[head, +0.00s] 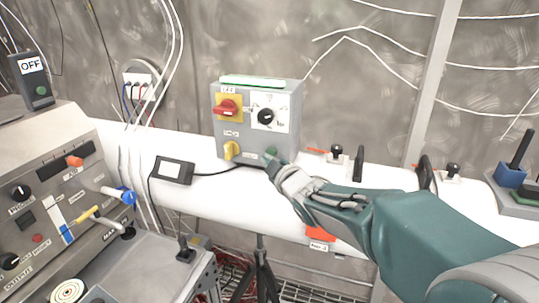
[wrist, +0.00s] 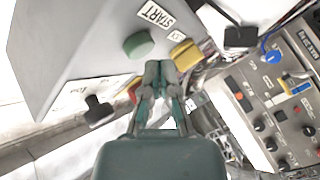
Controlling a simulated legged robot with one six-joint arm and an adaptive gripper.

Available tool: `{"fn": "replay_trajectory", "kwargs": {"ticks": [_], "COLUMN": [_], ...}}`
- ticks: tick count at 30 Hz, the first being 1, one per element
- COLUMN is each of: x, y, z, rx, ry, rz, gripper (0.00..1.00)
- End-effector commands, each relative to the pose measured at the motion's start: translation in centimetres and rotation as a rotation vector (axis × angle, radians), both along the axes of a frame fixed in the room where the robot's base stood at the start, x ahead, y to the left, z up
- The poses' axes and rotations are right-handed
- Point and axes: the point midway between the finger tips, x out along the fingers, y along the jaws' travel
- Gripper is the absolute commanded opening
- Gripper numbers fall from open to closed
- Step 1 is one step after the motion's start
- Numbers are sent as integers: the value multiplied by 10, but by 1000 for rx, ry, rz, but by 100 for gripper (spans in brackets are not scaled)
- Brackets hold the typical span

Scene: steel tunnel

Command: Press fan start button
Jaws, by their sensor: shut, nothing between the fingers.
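A grey control box (head: 226,142) stands on the white pipe in the head view. Its green button (head: 270,153) is low on the front, partly covered by my gripper (head: 272,164). In the wrist view the green button (wrist: 139,45) is whole, below a START label (wrist: 156,14). My gripper (wrist: 160,68) is shut and empty there. Its fingertips are just right of and below the button in the picture, close to a yellow knob (wrist: 184,54). I cannot tell whether they touch the box.
The box also carries a red switch (head: 228,107) and a black dial (head: 266,116). A slanted control panel (head: 50,190) with several knobs is at left. A small OFF box (head: 30,75) stands on it. Black valve handles (head: 337,151) line the pipe at right.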

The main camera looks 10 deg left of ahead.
Motion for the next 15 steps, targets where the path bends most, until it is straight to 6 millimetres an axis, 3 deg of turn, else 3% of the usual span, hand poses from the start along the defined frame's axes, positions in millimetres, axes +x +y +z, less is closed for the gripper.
{"fn": "replay_trajectory", "kwargs": {"ticks": [7, 15], "x": [-3, -26], "y": [0, 2], "z": [0, 1], "rx": [1, 2], "ry": [0, 0], "rz": [1, 1], "gripper": [0, 0]}}
